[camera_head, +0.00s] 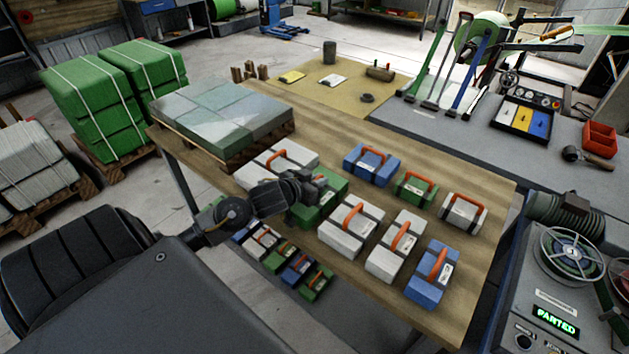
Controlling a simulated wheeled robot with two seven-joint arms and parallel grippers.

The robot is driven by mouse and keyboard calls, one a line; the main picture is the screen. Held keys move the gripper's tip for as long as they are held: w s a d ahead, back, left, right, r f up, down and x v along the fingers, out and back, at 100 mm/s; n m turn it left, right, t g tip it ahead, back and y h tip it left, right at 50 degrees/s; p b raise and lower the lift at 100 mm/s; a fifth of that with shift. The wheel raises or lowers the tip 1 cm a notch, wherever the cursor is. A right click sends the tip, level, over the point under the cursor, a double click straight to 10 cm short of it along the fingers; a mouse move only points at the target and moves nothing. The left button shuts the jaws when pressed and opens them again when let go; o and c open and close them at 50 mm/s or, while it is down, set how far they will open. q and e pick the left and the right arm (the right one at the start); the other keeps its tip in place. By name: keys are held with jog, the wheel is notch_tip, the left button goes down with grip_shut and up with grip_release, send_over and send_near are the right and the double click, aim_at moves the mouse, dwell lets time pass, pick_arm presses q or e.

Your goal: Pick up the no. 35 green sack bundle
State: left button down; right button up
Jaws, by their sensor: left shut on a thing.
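Green sack bundles lie on the wooden table. A larger green bundle (335,187) sits in the middle of the table among white bundles. My left gripper (314,188) comes in from the left and is shut on this bundle at its top. The gripper hides the bundle's handle and part of its top. A smaller green bundle (402,189) with an orange handle lies further right. The label numbers are too small to read, so I cannot tell which bundle is no. 35. I cannot tell whether the held bundle touches the table. My right gripper is not in view.
White bundles (345,236) and blue bundles (431,287) stand close around on the table (480,178). A pallet of grey-green sacks (225,108) is at the table's left end. Smaller bundles (319,281) lie lower, beyond the near edge.

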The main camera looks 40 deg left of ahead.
pick_arm(q)
jog(key=shift+r, duration=0.15)
jog(key=shift+r, duration=0.25)
notch_tip(320, 180, up, 2)
jog(key=shift+r, duration=0.1)
jog(key=s+d+r+p, duration=0.3)
jog(key=s+r+p, duration=0.6)
jog(key=s, duration=0.4)
jog(key=shift+s+r, duration=0.35)
jog(key=shift+r, duration=0.25)
